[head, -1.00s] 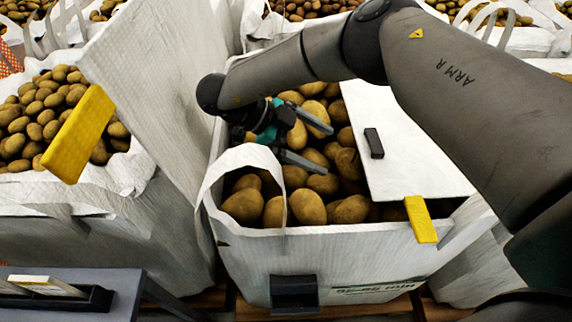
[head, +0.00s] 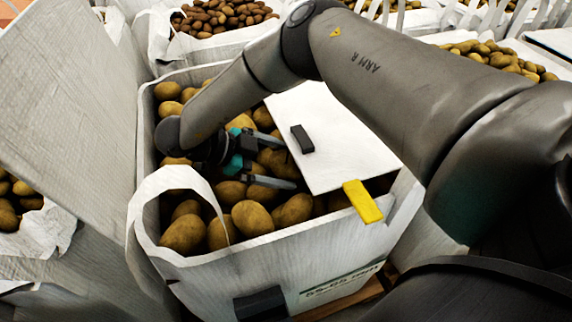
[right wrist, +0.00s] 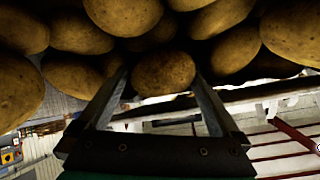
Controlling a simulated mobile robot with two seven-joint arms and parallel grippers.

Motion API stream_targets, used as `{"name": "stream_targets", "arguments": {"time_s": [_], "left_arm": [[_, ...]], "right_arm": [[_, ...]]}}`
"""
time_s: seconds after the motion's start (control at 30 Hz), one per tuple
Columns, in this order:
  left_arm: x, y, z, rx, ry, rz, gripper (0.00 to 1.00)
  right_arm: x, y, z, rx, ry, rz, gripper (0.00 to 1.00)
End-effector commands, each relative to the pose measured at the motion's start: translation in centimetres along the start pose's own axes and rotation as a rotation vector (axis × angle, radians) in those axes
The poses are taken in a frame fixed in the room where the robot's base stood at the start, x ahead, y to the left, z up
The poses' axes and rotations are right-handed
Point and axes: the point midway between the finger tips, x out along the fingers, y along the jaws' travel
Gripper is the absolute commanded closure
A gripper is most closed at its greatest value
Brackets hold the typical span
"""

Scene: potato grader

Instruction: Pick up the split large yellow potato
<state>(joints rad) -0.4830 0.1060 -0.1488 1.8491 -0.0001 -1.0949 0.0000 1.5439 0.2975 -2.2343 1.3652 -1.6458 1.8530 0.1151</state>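Large yellow-brown potatoes (head: 252,219) fill an open white bag (head: 160,190). I cannot tell which of them is split. My right gripper (head: 280,167) is inside the bag's opening, low among the potatoes, with its two fingers apart. In the right wrist view, one potato (right wrist: 163,73) shows between the tips of my right gripper (right wrist: 160,80). I cannot tell whether the fingers touch it. More potatoes (right wrist: 124,12) crowd above it in that view. My left gripper is not in view.
A white panel (head: 335,135) with a black block (head: 302,139) and a yellow tab (head: 362,201) covers the bag's right part. A strap loop (head: 170,178) rises at the front left rim. A tall pale flap (head: 70,100) stands left. Other potato bags (head: 222,16) stand behind.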

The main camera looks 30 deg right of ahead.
Motion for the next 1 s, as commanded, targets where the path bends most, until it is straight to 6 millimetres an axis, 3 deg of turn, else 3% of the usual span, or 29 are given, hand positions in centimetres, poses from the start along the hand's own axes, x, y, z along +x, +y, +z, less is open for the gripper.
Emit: {"name": "stream_targets", "arguments": {"time_s": [0.07,0.6,1.0], "left_arm": [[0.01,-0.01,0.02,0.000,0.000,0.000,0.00],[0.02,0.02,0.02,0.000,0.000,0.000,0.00],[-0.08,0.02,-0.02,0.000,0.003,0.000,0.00]], "right_arm": [[-0.02,-0.01,0.00,0.000,0.000,0.000,0.10],[-0.03,0.04,0.02,-0.001,0.000,0.001,0.71],[-0.19,-0.04,-0.20,-0.001,0.000,0.000,0.73]]}}
